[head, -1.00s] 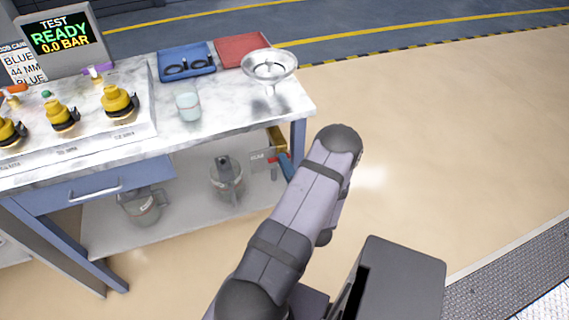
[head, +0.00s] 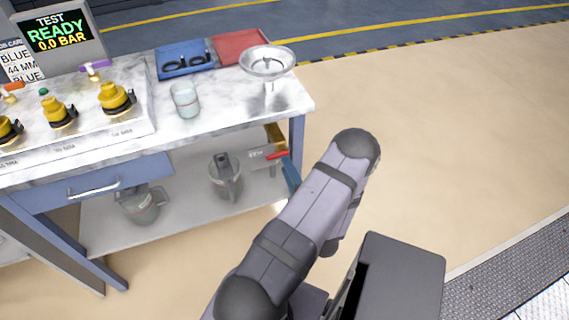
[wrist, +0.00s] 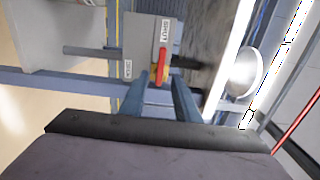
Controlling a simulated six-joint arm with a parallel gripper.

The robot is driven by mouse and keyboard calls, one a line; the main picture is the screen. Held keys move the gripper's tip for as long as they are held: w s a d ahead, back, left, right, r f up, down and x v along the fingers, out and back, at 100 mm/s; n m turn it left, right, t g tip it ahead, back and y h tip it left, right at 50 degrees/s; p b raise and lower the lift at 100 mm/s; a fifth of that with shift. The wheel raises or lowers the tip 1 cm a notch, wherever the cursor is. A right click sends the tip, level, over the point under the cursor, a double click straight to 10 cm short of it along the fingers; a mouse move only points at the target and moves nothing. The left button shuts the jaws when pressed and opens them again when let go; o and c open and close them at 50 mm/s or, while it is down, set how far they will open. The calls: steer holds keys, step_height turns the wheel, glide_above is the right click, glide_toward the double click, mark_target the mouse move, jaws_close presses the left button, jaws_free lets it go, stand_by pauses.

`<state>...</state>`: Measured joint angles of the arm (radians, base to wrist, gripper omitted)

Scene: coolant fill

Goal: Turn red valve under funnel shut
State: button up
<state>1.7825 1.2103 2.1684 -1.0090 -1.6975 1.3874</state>
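The valve's red handle (head: 277,155) is below the bench top, under the silver funnel (head: 267,62). In the wrist view the red handle (wrist: 163,72), with a yellow part at it, lies crosswise to the grey pipe (wrist: 90,51). It is in line with the SHUT label (wrist: 164,32); another label (wrist: 127,70) sits to the left on the grey plate (wrist: 137,38). My gripper (wrist: 158,84) has its two blue-grey fingers apart, one on each side of the handle's near end. I see a gap beside each finger. The head view shows my gripper (head: 291,178) just below right of the handle.
The bench leg (head: 298,135) stands close to the valve. A glass (head: 186,101), a blue tray (head: 167,74) and a red tray (head: 228,55) are on the bench. The floor to the right is clear.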

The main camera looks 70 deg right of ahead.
steer(key=shift+v, duration=1.65)
steer(key=w+a+r+n+g+y+p, duration=0.2)
steer(key=w+a+n+y+p, duration=0.15)
steer(key=w+n, duration=0.45)
steer(key=w+a+r+n+g+y+p, duration=0.25)
steer(key=w+n+y+p, duration=0.2)
steer(key=w, duration=0.55)
steer(key=w+a+r+n+g+y+p, duration=0.2)
steer(key=w+a+r+n+g+p, duration=0.15)
steer(key=a+r+n, duration=0.65)
steer(key=s+a+r+n+g+y+p, duration=0.1)
steer(key=s+a+r, duration=0.2)
steer(key=a, duration=0.5)
steer(key=s+a+r+n+g+y+p, duration=0.1)
steer(key=s+a+r+n+g+p, duration=0.1)
steer(key=a, duration=0.6)
steer(key=s+a+r+n+g+p, duration=0.1)
steer(key=s+a+r, duration=0.3)
steer(key=a, duration=0.4)
steer(key=shift+s+n+g+y+p, duration=0.35)
steer(key=shift+g+y, duration=0.05)
